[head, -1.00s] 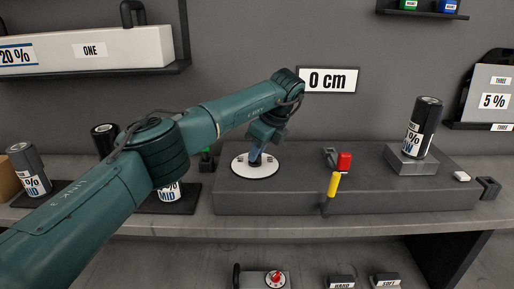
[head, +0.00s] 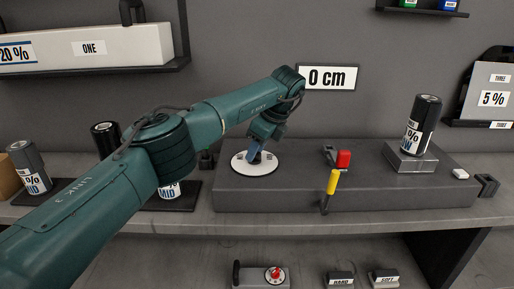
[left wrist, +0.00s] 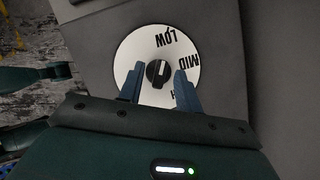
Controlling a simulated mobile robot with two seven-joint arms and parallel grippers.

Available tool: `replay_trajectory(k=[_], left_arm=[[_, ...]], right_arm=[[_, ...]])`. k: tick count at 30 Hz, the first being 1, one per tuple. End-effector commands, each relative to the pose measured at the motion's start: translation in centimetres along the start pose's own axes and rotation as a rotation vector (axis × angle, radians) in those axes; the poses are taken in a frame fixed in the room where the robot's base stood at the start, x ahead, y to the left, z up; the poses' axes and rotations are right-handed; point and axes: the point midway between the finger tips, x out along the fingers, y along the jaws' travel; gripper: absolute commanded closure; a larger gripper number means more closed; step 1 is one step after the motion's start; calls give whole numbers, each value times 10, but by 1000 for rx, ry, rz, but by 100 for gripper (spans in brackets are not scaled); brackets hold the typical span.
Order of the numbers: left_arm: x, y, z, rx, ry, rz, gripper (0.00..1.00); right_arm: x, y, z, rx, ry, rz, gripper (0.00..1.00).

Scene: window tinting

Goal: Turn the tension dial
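The tension dial (head: 241,167) is a white disc with a small black knob on top of the dark grey block. In the left wrist view the dial face (left wrist: 129,57) carries the words LOW and MID, and a third label is mostly hidden. Its black knob (left wrist: 158,73) has a pale pointer line. My left gripper (head: 256,154) is over the dial, pointing down. In the left wrist view its two blue fingers (left wrist: 157,82) are spread apart on either side of the knob, with gaps showing. My right gripper is not in view.
A sign reading 0 cm (head: 328,78) is on the wall.

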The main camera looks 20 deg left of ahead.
Motion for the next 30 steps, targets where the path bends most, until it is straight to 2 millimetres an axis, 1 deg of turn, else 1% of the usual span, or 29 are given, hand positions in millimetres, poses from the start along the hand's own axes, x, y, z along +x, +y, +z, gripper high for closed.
replay_trajectory(k=[7,11,14,21,24,27,30], left_arm=[[-1,0,0,1,0,0,65],[-12,0,0,1,0,-2,65],[-30,-1,0,1,-1,-4,65],[-86,0,0,-1,-1,-3,65],[-106,0,0,0,-1,-2,65],[-121,0,0,1,-1,0,65],[-129,0,0,0,0,0,65]], right_arm=[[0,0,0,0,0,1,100],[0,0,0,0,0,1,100],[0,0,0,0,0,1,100],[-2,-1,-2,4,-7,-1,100],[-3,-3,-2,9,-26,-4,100],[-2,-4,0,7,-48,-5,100],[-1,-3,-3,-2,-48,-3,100]])
